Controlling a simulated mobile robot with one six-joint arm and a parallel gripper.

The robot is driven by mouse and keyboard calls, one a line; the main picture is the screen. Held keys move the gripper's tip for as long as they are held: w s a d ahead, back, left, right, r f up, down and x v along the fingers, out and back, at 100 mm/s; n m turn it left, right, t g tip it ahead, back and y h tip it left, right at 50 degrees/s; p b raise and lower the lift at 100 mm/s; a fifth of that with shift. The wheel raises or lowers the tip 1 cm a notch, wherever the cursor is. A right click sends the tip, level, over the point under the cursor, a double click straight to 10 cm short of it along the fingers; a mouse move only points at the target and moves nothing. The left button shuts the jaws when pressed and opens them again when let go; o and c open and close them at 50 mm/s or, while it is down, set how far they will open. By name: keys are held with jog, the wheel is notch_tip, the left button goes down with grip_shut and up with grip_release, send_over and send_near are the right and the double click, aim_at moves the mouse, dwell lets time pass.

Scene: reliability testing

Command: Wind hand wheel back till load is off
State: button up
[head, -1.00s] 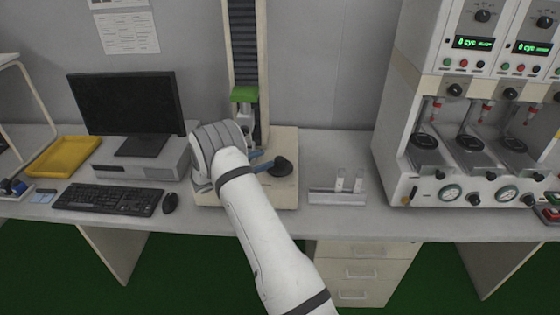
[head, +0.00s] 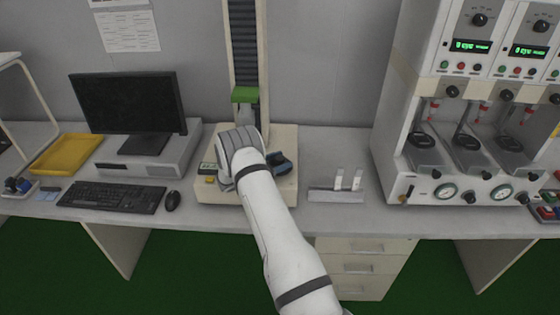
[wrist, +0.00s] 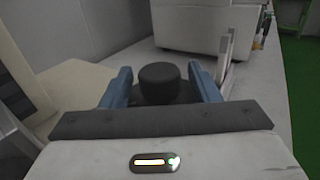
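The hand wheel is a dark round wheel with a raised black knob (wrist: 160,76) on the test stand's base (head: 225,195). In the wrist view the knob stands between the two blue fingers of my gripper (wrist: 160,82). My gripper is open, with a visible gap on each side of the knob. In the head view my gripper (head: 278,164) is over the right part of the base, and my arm and a blue finger hide most of the wheel. The stand's column (head: 246,50) carries a green block (head: 245,95); the grip below it is partly hidden by my arm.
A small metal holder with upright pale pieces (head: 336,195) stands just right of the base. A monitor (head: 125,102), keyboard (head: 112,196) and mouse (head: 172,201) are at the left. A large tester with gauges (head: 420,185) stands at the right.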

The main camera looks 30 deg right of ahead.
jog(key=c, duration=0.9)
jog(key=shift+c, duration=0.2)
jog(key=shift+t, duration=0.3)
jog(key=n+t+b, duration=0.2)
jog(key=n+t, duration=0.1)
jog(key=t, duration=0.1)
jog(key=shift+f+y, duration=0.15)
jog(key=shift+y, duration=0.25)
jog(key=n+t+y+b, duration=0.2)
jog(key=n+t+b, duration=0.1)
jog(key=t+b, duration=0.1)
jog(key=n+t+y+b, duration=0.2)
jog(key=t, duration=0.1)
jog(key=shift+n+t+y+b, duration=0.4)
jog(key=shift+n+y+b, duration=0.1)
jog(key=shift+y+b, duration=0.1)
jog(key=shift+r, duration=0.2)
